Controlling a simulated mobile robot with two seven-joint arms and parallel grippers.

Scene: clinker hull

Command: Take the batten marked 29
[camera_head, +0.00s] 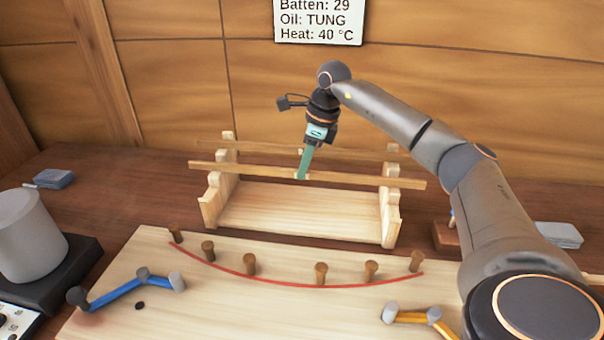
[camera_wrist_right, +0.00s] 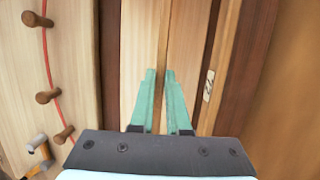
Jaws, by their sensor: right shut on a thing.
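A long thin wooden batten (camera_head: 245,169) lies across the front of a wooden rack (camera_head: 300,210) in the head view. My right gripper (camera_head: 302,175) reaches down from above and is shut on this batten near its middle. In the right wrist view the green fingers (camera_wrist_right: 160,100) stand on both sides of the batten's narrow edge (camera_wrist_right: 162,50). A second batten (camera_head: 265,149) rests further back on the rack; in the wrist view a batten with a white label (camera_wrist_right: 208,85) is to the right. I cannot read its number. My left gripper is not in view.
A wall sign (camera_head: 318,18) reads Batten: 29, Oil: TUNG, Heat: 40 °C. In front is a board (camera_head: 210,300) with several wooden pegs along a red curve (camera_head: 300,285), a blue clamp-like piece (camera_head: 115,293) and a yellow one (camera_head: 412,317). A grey pot (camera_head: 28,235) stands left.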

